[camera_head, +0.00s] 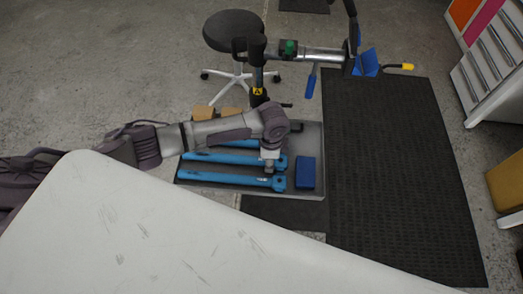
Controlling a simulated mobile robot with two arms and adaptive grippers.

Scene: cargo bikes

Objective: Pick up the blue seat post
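Several blue seat posts lie side by side in a grey tray (319,132) on the floor. The nearest blue seat post (225,179) is mostly in clear view. Another blue seat post (215,158) lies behind it, and a further one (243,144) is partly hidden by my arm. My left gripper (269,169) points down over the right ends of the posts. It is small and seen from above, so I cannot tell whether its fingers are open or touch a post. My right gripper is not in view.
A blue box (305,172) lies at the tray's right side, with brown boxes (203,112) at its back. A repair stand (257,70) and a black stool (233,30) stand behind. A black mat (400,170) lies to the right, near white drawers (490,65).

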